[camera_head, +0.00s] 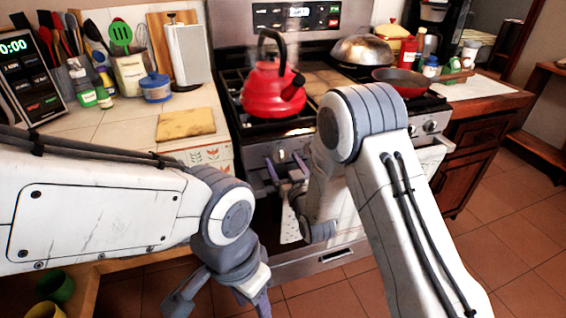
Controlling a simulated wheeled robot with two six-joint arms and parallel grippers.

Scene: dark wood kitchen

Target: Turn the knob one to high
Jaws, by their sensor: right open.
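The stove's steel front panel (330,152) carries a row of knobs. A left-hand knob (282,155) shows just beyond my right gripper. Two other knobs, one of them at the right end (430,126), are clear of the arm. Any knobs between are hidden by my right arm. My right gripper (280,172) is open at the left part of the panel, close to the left-hand knob; I cannot tell whether it touches it. My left gripper (222,300) is low in front of the stove, its fingers spread apart and empty. I cannot read the knob marks.
A red kettle (272,92) steams on the left burner. A red pan (403,82) and a metal lid (358,50) are on the stove's right side. The left counter holds utensils, jars and a cutting board (186,123). Tiled floor at right is clear.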

